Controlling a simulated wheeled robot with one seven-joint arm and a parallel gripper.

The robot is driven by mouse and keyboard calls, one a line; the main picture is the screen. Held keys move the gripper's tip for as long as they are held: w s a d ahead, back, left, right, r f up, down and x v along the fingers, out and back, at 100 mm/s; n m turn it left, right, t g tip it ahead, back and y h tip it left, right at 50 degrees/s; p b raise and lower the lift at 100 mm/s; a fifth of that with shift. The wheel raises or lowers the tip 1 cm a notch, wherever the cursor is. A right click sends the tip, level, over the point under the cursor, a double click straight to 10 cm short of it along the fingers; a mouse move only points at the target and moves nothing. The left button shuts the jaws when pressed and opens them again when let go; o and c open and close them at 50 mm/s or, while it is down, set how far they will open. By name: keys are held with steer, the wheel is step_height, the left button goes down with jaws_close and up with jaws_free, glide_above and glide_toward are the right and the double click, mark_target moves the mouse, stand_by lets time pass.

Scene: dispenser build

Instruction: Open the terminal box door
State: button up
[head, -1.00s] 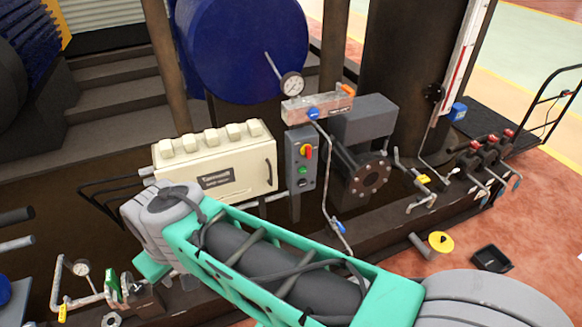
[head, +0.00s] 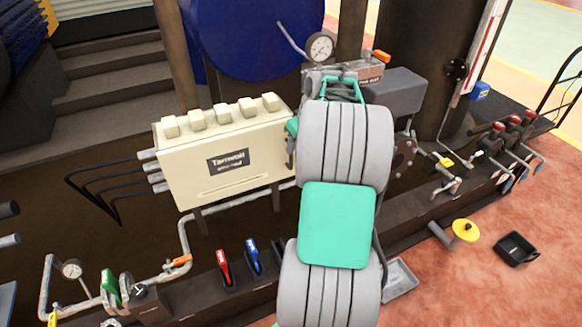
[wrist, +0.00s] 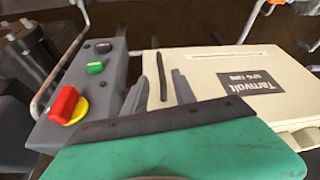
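The cream terminal box (head: 215,170) stands left of centre in the head view, its labelled door shut. In the wrist view the box (wrist: 280,65) fills the right side, seen turned, with its label upside down. The dark bar handle (wrist: 182,87) shows on the door near its edge. My gripper (wrist: 151,67) has two grey fingers with a gap between them. In the head view my arm hides most of the gripper, at the box's right end. I cannot tell whether a finger touches the box.
A grey switch box with a red-yellow knob (wrist: 68,105) and green button (wrist: 95,67) sits beside my gripper. A pressure gauge (head: 320,47) stands above. Red (head: 224,268) and blue (head: 253,257) handles lie below the box. Pipes run underneath.

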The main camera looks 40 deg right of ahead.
mark_target(291, 167)
steer(key=x, duration=0.7)
steer(key=shift+w+f, duration=0.15)
steer(key=shift+f, duration=0.05)
steer(key=shift+c, duration=0.2)
jaws_close()
stand_by(0.9)
